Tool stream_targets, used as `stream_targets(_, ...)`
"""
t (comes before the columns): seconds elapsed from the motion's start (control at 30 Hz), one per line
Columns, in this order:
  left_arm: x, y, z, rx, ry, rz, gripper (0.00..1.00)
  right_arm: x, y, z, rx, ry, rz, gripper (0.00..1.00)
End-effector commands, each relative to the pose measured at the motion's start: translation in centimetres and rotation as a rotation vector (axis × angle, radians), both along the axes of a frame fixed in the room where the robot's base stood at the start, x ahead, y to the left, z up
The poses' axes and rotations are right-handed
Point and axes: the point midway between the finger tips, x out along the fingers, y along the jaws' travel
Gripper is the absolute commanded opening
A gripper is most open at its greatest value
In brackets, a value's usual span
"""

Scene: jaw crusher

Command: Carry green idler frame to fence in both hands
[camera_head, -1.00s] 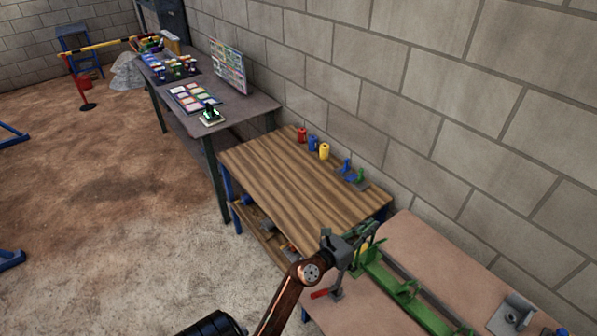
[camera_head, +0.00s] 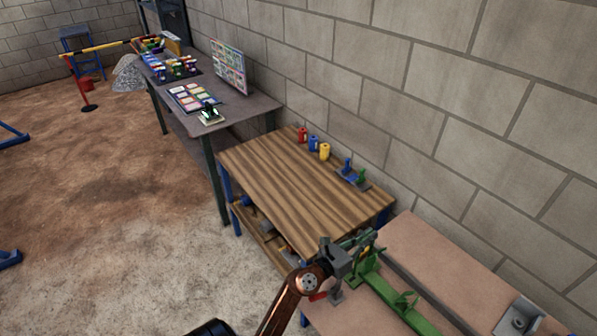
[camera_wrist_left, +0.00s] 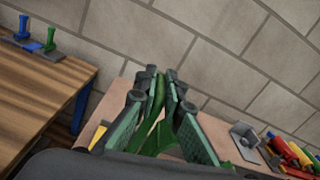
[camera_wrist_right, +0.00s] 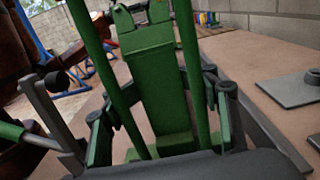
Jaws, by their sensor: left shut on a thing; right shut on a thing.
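The green idler frame (camera_head: 395,298) is a long green piece over the tan table at the lower right of the head view. My left gripper (camera_head: 362,245) is at its far end. In the left wrist view, my left gripper's fingers (camera_wrist_left: 160,115) are shut around a green part of the frame (camera_wrist_left: 153,108). In the right wrist view, my right gripper's fingers (camera_wrist_right: 165,125) stand either side of the green frame (camera_wrist_right: 155,85), shut on it. The right gripper is outside the head view. I cannot tell whether the frame touches the table.
The tan table (camera_head: 440,255) also holds a grey plate fixture (camera_head: 517,316). A wooden bench (camera_head: 300,185) stands beyond it, along the block wall (camera_head: 420,90). A yellow-black bar (camera_head: 100,46) on a red post (camera_head: 82,88) is at the far left. Dirt floor on the left is open.

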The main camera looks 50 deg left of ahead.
Motion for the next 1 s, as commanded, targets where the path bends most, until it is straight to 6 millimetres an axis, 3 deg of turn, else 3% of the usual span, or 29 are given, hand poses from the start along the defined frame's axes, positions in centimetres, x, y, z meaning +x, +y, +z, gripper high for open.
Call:
stream_targets(0.4, 0.0, 0.4, 0.2, 0.000, -0.012, 0.011, 0.00, 0.1, -0.1, 0.0, 0.003, -0.006, 0.000, 0.00)
stream_targets(0.43, 0.0, 0.4, 0.2, 0.000, -0.012, 0.010, 0.10, 0.1, -0.1, 0.0, 0.003, -0.005, 0.000, 0.00)
stream_targets(0.7, 0.0, 0.2, -0.1, 0.000, -0.004, 0.005, 0.29, 0.1, -0.1, 0.0, 0.004, -0.005, 0.000, 0.00)
stream_targets(0.87, 0.0, 0.1, -0.3, 0.000, -0.001, 0.003, 0.29, 0.1, 0.0, 0.0, 0.005, -0.004, 0.000, 0.00)
stream_targets(0.9, 0.0, 0.1, -0.9, 0.000, 0.010, 0.002, 0.29, 0.0, -0.1, -0.5, -0.002, 0.003, 0.000, 0.48)
stream_targets(1.0, 0.0, 0.1, -0.8, 0.000, 0.008, 0.001, 0.29, 0.0, -0.1, -0.5, -0.001, 0.003, 0.000, 0.54)
